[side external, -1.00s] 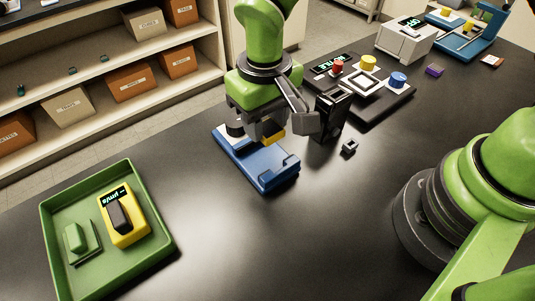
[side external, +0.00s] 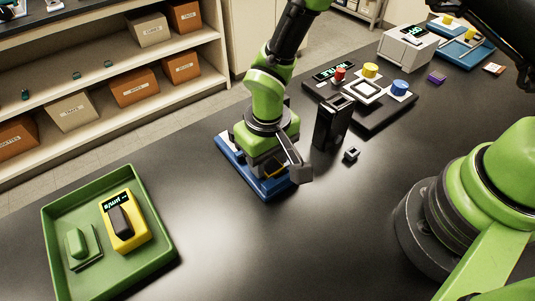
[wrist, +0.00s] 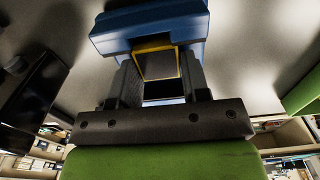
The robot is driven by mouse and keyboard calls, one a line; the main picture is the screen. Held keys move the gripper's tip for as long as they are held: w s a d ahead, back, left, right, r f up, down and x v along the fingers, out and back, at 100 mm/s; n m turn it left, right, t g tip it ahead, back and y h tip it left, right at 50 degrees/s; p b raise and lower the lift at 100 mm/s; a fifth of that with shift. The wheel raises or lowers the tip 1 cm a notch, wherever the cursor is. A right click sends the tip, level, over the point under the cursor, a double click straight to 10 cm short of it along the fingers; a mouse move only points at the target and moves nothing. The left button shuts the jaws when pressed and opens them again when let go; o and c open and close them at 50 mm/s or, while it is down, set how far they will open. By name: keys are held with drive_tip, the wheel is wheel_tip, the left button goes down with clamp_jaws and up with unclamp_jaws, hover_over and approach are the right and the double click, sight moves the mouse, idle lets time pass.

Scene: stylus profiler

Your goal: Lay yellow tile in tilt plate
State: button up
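The yellow tile (side external: 275,171) shows partly in the side view, low under my gripper (side external: 272,168). In the wrist view the tile (wrist: 158,48) has a yellow edge and a dark grey face, and it sits between the two fingers of my gripper (wrist: 161,78). The fingers appear shut on its sides. The blue fixture (side external: 283,190), which looks like the tilt plate, lies directly beneath my gripper. Its blue body (wrist: 150,22) fills the top middle of the wrist view. My gripper hides much of the fixture in the side view, and I cannot tell whether the tile touches it.
A black upright holder (side external: 330,122) stands close to the right of my gripper, with a small grey block (side external: 351,154) beside it. A dark instrument panel (side external: 387,112) with knobs is behind. A green tray (side external: 160,250) is at the left front. The table between is clear.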

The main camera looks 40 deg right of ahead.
drive_tip(key=o, duration=0.3)
wheel_tip(320, 180, up, 10)
drive_tip(key=shift+s+d, duration=0.25)
drive_tip(key=shift+d, duration=0.05)
wheel_tip(320, 180, up, 7)
drive_tip(key=m+t+y, duration=0.1)
hover_over(272, 162)
drive_tip(key=d, duration=0.3)
drive_tip(key=s+d+r+m+t+y, duration=0.1)
drive_tip(key=s+d+r+m+t, duration=0.15)
drive_tip(key=s+d+r, duration=0.6)
drive_tip(key=s+d+r+t, duration=0.1)
drive_tip(key=s+r+t, duration=0.2)
drive_tip(key=s, duration=0.1)
drive_tip(key=shift+s+d+r, duration=0.25)
drive_tip(key=shift+r, duration=0.1)
drive_tip(key=shift+o, duration=0.6)
drive_tip(key=shift+s+d+m+t, duration=0.1)
drive_tip(key=shift+s+m+t, duration=0.15)
drive_tip(key=shift+s+t, duration=0.1)
